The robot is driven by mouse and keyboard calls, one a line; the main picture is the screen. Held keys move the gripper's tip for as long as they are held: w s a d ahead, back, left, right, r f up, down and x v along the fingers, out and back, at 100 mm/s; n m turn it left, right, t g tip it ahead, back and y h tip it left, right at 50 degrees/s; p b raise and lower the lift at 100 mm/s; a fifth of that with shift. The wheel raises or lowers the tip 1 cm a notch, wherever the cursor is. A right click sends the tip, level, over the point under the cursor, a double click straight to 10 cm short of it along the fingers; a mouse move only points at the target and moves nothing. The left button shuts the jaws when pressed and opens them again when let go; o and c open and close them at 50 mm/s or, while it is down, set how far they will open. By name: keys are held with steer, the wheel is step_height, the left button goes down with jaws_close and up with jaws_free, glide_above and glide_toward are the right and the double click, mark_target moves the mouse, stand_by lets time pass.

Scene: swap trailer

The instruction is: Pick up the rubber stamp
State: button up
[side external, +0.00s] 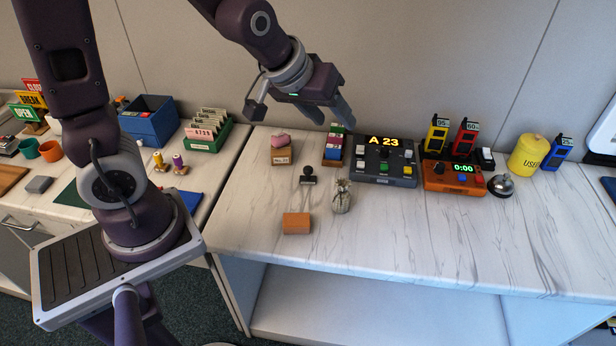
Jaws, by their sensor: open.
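The rubber stamp (308,175) is small and dark, with a round knob handle. My gripper (333,117) is open and hangs above the back of the counter, above and a little right of the stamp. It is apart from the stamp and I see nothing between its fingers.
The front right counter is clear.

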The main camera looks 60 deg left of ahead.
mark_target(305, 171)
steer(key=w+a+f+n+y, duration=0.1)
steer(key=a+f+y, duration=0.1)
steer(key=a+f, duration=0.2)
steer(key=w+a+f+n+t+y, duration=0.1)
steer(key=a+f, duration=0.3)
steer(key=f, duration=0.7)
steer(key=w+a+f+t+y, duration=0.1)
steer(key=w+a+f+y, duration=0.1)
steer(key=f, duration=0.5)
steer(key=shift+w+a+f+n+y, duration=0.2)
steer(key=shift+a+y, duration=0.15)
steer(key=shift+a, duration=0.25)
steer(key=shift+w+a+f+n+y, duration=0.2)
steer(key=shift+a+y, duration=0.15)
steer(key=shift+a, duration=0.2)
steer(key=shift+s+a+f+m+t, duration=0.25)
steer(key=shift+s+f+m+t, duration=0.1)
steer(key=shift+s+f+t, duration=0.25)
steer(key=shift+s+a+f+m+t, duration=0.2)
steer(key=shift+s+f+m+t, duration=0.2)
steer(key=shift+f, duration=0.25)
steer(key=shift+s+f, duration=0.2)
steer(key=shift+s, duration=0.05)
steer(key=x, duration=0.7)
steer(key=shift+w+d+r, duration=0.1)
steer(key=shift+w+r, duration=0.05)
steer(key=shift+w, duration=0.05)
jaws_close()
